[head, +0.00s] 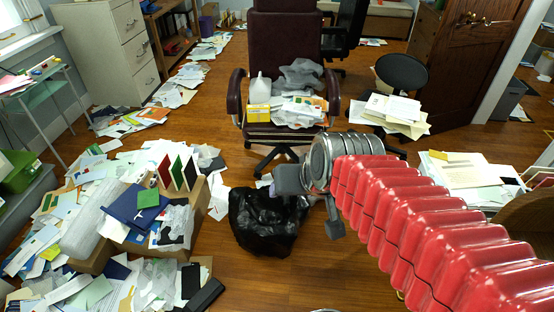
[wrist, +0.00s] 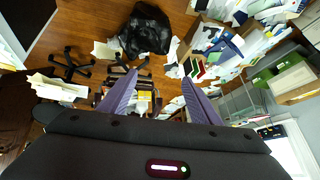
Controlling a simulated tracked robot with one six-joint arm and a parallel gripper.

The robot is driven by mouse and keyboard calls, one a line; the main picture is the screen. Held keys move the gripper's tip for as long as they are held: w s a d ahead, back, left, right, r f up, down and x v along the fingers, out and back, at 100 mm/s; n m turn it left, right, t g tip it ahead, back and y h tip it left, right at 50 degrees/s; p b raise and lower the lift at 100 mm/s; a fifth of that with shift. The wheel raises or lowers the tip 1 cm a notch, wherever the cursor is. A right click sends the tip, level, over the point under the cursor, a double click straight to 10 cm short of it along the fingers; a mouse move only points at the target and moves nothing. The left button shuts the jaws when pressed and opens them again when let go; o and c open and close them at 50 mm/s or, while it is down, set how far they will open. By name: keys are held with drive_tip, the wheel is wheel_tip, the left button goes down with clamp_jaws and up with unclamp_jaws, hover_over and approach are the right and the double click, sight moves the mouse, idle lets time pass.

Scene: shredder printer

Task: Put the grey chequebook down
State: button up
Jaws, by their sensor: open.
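My gripper (wrist: 159,82) is open in the wrist view, with its two purple-grey fingers apart and nothing held between them. In the head view my gripper (head: 308,200) hangs in front of the office chair, above and beside a black bin bag (head: 268,222). The bin bag also shows in the wrist view (wrist: 148,28). I cannot pick out the grey chequebook for certain in either view; it may be among the papers or hidden.
A dark red office chair (head: 286,35) holds papers, a yellow box (head: 258,113) and a white jug. Cardboard boxes (head: 200,205) with folders stand left among scattered papers. A paper stack (head: 462,175) lies right. Bare wooden floor (head: 300,285) shows at front centre.

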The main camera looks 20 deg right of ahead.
drive_tip(key=s+a+r+n+g, duration=0.1)
drive_tip(key=s+n, duration=0.1)
drive_tip(key=s, duration=0.5)
drive_tip(key=shift+r, duration=0.4)
